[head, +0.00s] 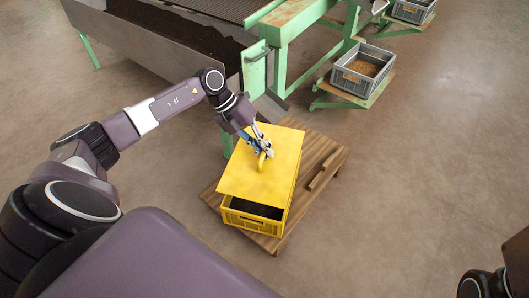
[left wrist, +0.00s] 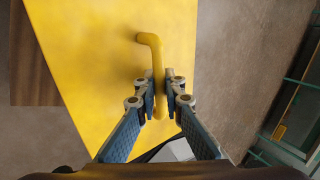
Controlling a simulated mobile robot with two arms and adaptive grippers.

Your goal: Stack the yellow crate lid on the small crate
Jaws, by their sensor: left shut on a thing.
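The yellow crate lid (head: 256,168) is a flat yellow panel with a curved yellow handle. It lies over the yellow small crate (head: 238,215) in the head view, shifted back so that a strip of the crate's dark inside shows at the front. Whether the lid touches the rim or is just above it, I cannot tell. My left gripper (head: 264,151) is shut on the lid's handle. In the left wrist view its fingers (left wrist: 165,97) close around the handle (left wrist: 152,50) of the lid (left wrist: 90,50). My right gripper is not clearly seen.
The crate stands on a low wooden table (head: 318,157). Behind it is a green-framed sorter machine (head: 285,30). A grey crate (head: 362,72) with grain sits on a stand at right, another grey crate (head: 412,10) farther back. The floor at right is clear.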

